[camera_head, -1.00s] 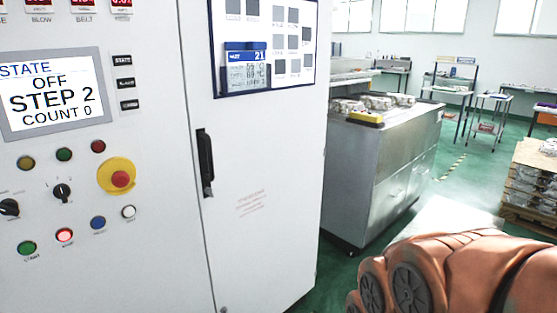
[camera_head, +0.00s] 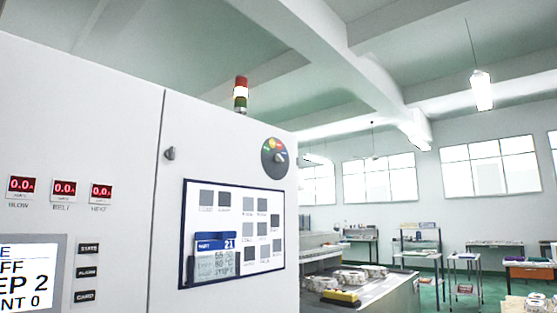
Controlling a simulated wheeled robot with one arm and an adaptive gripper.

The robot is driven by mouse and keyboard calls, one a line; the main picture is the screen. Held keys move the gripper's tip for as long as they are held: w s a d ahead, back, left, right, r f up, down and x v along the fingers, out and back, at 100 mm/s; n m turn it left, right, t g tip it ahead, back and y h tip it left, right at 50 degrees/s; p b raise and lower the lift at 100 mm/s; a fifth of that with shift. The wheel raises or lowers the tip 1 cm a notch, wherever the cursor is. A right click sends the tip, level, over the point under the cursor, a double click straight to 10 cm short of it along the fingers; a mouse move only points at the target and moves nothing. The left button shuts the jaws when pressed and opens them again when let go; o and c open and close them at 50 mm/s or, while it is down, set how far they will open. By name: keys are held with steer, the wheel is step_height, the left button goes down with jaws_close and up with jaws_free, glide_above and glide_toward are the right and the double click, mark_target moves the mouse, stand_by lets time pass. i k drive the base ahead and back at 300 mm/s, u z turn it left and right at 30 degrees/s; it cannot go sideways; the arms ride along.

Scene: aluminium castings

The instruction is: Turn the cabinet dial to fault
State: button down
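The cabinet dial (camera_head: 275,157) is a round dark disc near the top right of the white cabinet door (camera_head: 225,130). Small coloured labels, among them green, yellow and red, run around its upper part. A pale pointer or knob sits near its middle. The lettering is too small to read, so I cannot tell which label it points to. My gripper is not in view, and nothing touches the dial.
A board with grey squares and a blue-headed calendar (camera_head: 216,258) is below the dial. A signal tower (camera_head: 241,94) stands on the cabinet. The state screen (camera_head: 28,275) is at lower left. A metal bench with castings (camera_head: 360,274) stands to the right of the cabinet.

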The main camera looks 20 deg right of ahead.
mark_target(277, 158)
steer(key=z, duration=0.5)
steer(key=i, duration=1.3)
